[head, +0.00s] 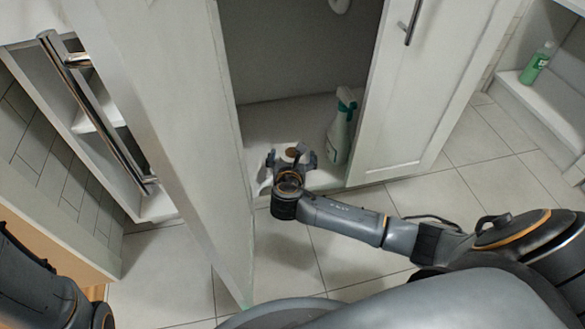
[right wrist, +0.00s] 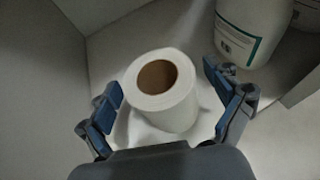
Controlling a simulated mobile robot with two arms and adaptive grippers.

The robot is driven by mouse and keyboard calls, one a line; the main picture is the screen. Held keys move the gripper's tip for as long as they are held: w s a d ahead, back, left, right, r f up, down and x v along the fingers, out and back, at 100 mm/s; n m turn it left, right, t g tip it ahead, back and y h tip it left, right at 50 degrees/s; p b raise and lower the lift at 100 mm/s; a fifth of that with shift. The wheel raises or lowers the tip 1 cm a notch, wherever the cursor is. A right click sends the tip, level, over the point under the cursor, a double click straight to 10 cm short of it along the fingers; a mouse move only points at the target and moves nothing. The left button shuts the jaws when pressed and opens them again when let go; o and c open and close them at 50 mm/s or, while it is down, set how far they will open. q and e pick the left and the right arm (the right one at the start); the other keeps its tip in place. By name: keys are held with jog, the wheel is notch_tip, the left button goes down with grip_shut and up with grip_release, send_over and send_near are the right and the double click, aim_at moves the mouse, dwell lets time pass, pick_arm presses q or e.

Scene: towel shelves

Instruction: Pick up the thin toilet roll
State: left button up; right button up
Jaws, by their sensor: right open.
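The toilet roll (right wrist: 168,112) is white with a brown core and stands upright on the cabinet floor (head: 262,118). In the head view only its top (head: 291,150) shows, partly hidden by my right gripper (head: 292,160). In the right wrist view my right gripper (right wrist: 162,84) is open, with one blue-padded finger on each side of the roll. Gaps show between the fingers and the roll. My left gripper is outside the head view; only part of my left arm shows at the lower left.
A white spray bottle with a green top (head: 341,125) stands right of the roll, close to the right finger. A green bottle (head: 537,63) stands on a far-right shelf.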

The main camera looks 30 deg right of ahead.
jog(key=shift+w+d, duration=0.1)
jog(key=c, duration=1.3)
jog(key=shift+r, duration=0.15)
